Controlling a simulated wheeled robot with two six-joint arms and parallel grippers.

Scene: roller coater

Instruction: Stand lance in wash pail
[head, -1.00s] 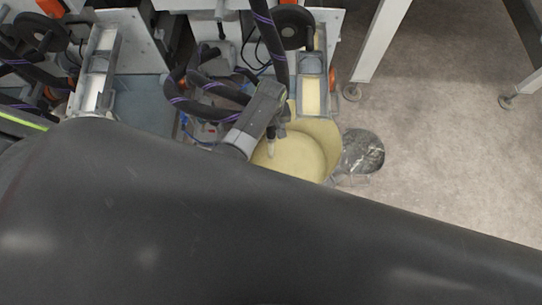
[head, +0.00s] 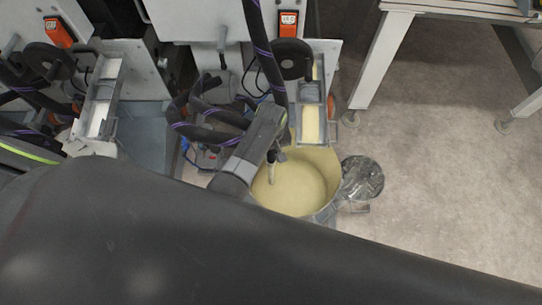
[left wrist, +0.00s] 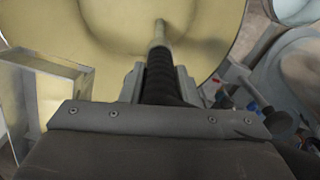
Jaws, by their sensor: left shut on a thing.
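The wash pail (head: 334,199) is a round tub with pale yellow inside, below centre in the head view; its yellow inside also fills the top of the left wrist view (left wrist: 105,40). The lance (head: 271,170) is a thin pale nozzle with a black grip, and a black hose with purple marks runs up from it. My left gripper (head: 273,143) is shut on the lance at the pail's left side. In the left wrist view the lance (left wrist: 159,35) points over the pail's inside; I cannot tell whether its tip touches anything. My right gripper is not in view.
A channel with a yellow strip (head: 311,122) stands behind the pail. A dark glossy round container (head: 362,178) stands close at its right. Looped black hoses (head: 205,105) lie to the left. A white table leg (head: 380,60) stands at back right; floor there is clear.

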